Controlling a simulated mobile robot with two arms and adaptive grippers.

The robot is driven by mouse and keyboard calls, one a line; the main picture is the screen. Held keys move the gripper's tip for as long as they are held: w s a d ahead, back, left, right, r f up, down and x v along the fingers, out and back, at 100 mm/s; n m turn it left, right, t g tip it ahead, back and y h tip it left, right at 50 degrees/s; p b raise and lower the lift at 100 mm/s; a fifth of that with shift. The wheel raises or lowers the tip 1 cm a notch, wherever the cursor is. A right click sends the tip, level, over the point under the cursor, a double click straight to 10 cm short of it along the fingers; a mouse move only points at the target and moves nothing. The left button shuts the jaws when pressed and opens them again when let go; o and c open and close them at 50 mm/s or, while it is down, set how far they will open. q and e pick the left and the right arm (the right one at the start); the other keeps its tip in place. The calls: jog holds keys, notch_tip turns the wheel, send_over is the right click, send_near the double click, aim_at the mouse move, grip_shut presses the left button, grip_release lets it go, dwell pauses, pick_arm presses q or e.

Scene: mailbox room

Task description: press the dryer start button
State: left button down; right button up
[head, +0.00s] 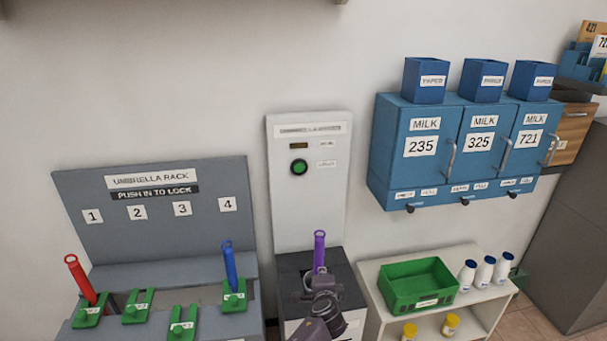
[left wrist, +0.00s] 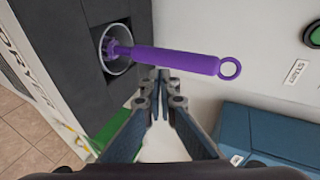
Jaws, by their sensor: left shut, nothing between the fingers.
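The dryer is a tall white panel (head: 310,215) above a dark-topped base. Its round green start button (head: 299,167) sits in a black ring on the panel. In the left wrist view the button (left wrist: 315,37) is cut by the right edge, near a START label. A purple umbrella (head: 319,250) stands in the dryer's opening; the left wrist view shows this umbrella (left wrist: 175,60) with its lower end in a round hole. My left gripper (left wrist: 160,78) is shut and empty, close to the umbrella and below the button in the head view. Contact with the umbrella cannot be told.
A grey umbrella rack (head: 75,205) with red and blue umbrellas stands at left. Blue milk boxes (head: 390,130) hang on the wall at right. Below them, a white shelf (head: 375,290) carries a green crate (head: 420,300) and several bottles. The wall beside the button is clear.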

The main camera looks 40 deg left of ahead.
pick_arm(q)
jog(key=w+a+r+y, duration=0.1)
jog(key=a+r+y, duration=0.2)
jog(key=r, duration=0.9)
jog(key=w+a+r+n+t+y, duration=0.1)
jog(key=a+r, duration=0.3)
jog(key=r, duration=0.9)
jog(key=shift+w+y, duration=0.6)
jog(key=shift+y, duration=0.3)
pick_arm(e)
jog(key=shift+s+d+f, duration=0.1)
jog(key=shift+s+d, duration=0.25)
jog(key=shift+d, duration=0.2)
pick_arm(q)
jog(key=shift+a, duration=0.1)
